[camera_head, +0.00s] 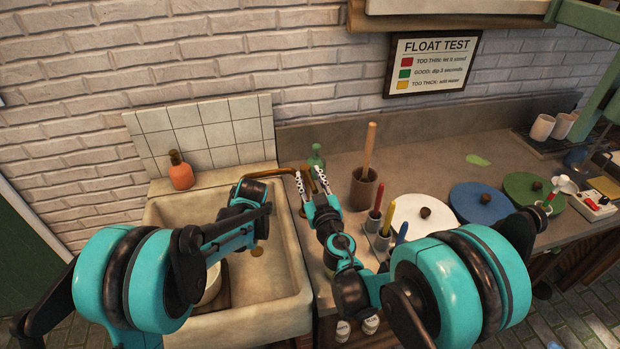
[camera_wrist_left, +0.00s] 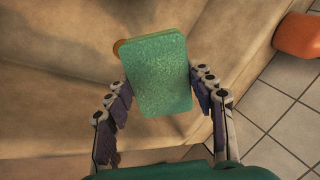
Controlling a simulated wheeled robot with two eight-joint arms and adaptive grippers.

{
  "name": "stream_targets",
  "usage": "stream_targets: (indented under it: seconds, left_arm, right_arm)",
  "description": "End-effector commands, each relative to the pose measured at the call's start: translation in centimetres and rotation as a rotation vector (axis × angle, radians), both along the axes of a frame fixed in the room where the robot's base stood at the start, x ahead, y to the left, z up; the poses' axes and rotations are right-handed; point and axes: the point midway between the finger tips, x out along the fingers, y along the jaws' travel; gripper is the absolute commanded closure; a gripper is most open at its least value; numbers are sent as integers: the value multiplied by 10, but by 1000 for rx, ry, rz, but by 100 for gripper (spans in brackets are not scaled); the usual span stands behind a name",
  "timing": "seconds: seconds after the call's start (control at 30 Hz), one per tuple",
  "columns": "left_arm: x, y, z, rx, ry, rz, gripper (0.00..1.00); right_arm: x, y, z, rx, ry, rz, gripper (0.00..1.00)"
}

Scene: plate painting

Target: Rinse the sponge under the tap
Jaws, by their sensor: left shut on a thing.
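The green sponge (camera_wrist_left: 158,72) shows in the left wrist view, upright between the fingers of my left gripper (camera_wrist_left: 162,88), which is shut on it. In the head view my left arm reaches over the stone sink (camera_head: 292,262); its fingers and the sponge are hidden behind its links. The brass tap (camera_head: 270,173) stands at the sink's right back edge, its spout reaching left over the basin. No stream of water can be made out. My right gripper (camera_head: 312,178) is at the tap's base with its two fingers spread; whether they touch the tap cannot be told.
An orange soap bottle (camera_head: 180,174) stands behind the sink, and shows in the left wrist view (camera_wrist_left: 298,36). Right of the sink are a green bottle (camera_head: 316,157), a brown pot (camera_head: 364,188) and a white round lid (camera_head: 420,216). A bowl (camera_head: 209,285) sits in the sink.

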Motion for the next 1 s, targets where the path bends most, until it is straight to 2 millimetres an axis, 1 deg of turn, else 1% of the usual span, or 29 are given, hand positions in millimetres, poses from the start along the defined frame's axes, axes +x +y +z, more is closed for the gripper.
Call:
stream_targets:
  seconds: [0.07,0.1,0.17,0.2,0.23,0.5,0.8,1.0]
  left_arm:
    - [0,0,0,0,0,0,69]
    - [0,0,0,0,0,0,69]
    - [0,0,0,0,0,0,69]
    - [0,0,0,0,0,0,69]
    - [0,0,0,0,0,0,69]
    - [0,0,0,0,0,0,69]
    - [0,0,0,0,0,0,69]
    - [0,0,0,0,0,0,68]
  right_arm:
    - [0,0,0,0,0,0,67]
    - [0,0,0,0,0,0,72]
    - [0,0,0,0,0,0,88]
    - [0,0,0,0,0,0,98]
    - [0,0,0,0,0,0,100]
    - [1,-2,0,-1,-1,15,100]
    - [5,-14,0,0,-2,192,100]
    - [5,-16,0,0,-2,260,100]
